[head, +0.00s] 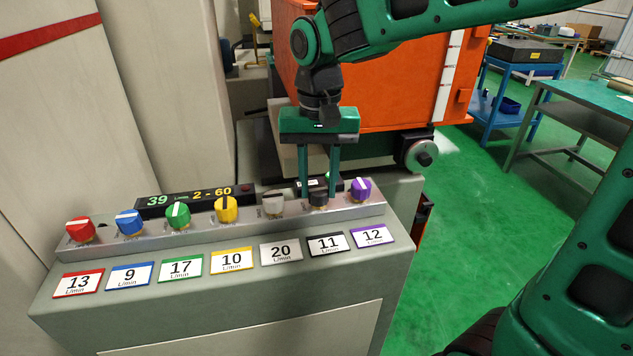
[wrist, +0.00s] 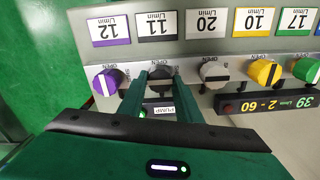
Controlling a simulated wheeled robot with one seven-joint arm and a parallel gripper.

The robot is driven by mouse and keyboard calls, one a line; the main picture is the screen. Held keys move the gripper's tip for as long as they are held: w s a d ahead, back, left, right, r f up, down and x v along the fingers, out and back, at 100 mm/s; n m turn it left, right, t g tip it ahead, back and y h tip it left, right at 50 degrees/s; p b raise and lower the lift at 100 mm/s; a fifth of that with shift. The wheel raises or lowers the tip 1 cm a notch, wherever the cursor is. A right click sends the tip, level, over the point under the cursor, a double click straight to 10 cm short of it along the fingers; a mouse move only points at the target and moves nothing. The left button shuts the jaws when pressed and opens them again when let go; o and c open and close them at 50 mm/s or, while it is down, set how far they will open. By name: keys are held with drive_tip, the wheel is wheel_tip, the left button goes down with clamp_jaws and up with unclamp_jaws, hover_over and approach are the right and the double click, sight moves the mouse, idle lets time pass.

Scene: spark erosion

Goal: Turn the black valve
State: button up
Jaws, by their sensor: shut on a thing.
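The black valve (head: 318,199) is a round knob on the sloped grey panel, between the grey and purple knobs. Its label (head: 329,243) reads 11 L/min. My gripper (head: 319,194) comes down from above with its two green fingers on either side of the black valve, shut on it. In the wrist view the black valve (wrist: 159,84) shows between the fingertips, partly hidden by them. The display (head: 196,201) reads 39 and 2 - 60.
Red (head: 80,230), blue (head: 130,222), green (head: 178,214), yellow (head: 226,208) and grey (head: 273,204) knobs stand in a row to the left. The purple knob (head: 361,189) is close on the right. An orange cabinet (head: 400,98) stands behind.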

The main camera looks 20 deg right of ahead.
sight(318, 189)
drive_tip(key=shift+w+r, duration=0.1)
drive_tip(key=o, duration=1)
drive_tip(key=shift+o, duration=0.2)
wheel_tip(318, 189, up, 11)
drive_tip(key=shift+f, duration=0.2)
